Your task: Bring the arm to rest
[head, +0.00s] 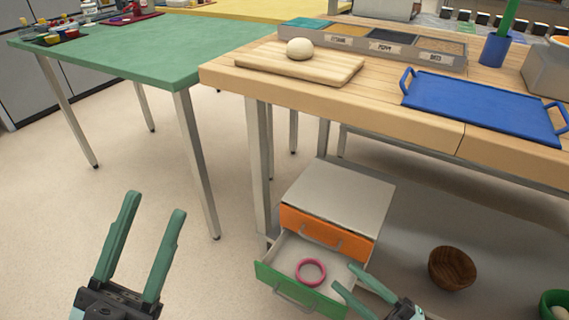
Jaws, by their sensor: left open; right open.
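My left gripper (152,240) is at the lower left of the head view, raised over the bare floor. Its two green fingers stand apart with nothing between them. My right gripper (342,275) is at the bottom, right of centre, with its fingers apart. It is beside the open green drawer (284,291) of a small cabinet (336,195). One fingertip overlaps the drawer's right side in the picture; I cannot tell if they touch. A pink ring (310,272) lies in the drawer, and no finger is around it.
The orange drawer (325,234) above is shut. A wooden bowl (452,268) and a green bowl (553,304) are on the right. The wooden counter (230,78) holds a dough ball (300,49) on a board (270,62) and a blue tray (480,105). A green table (150,50) stands at left.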

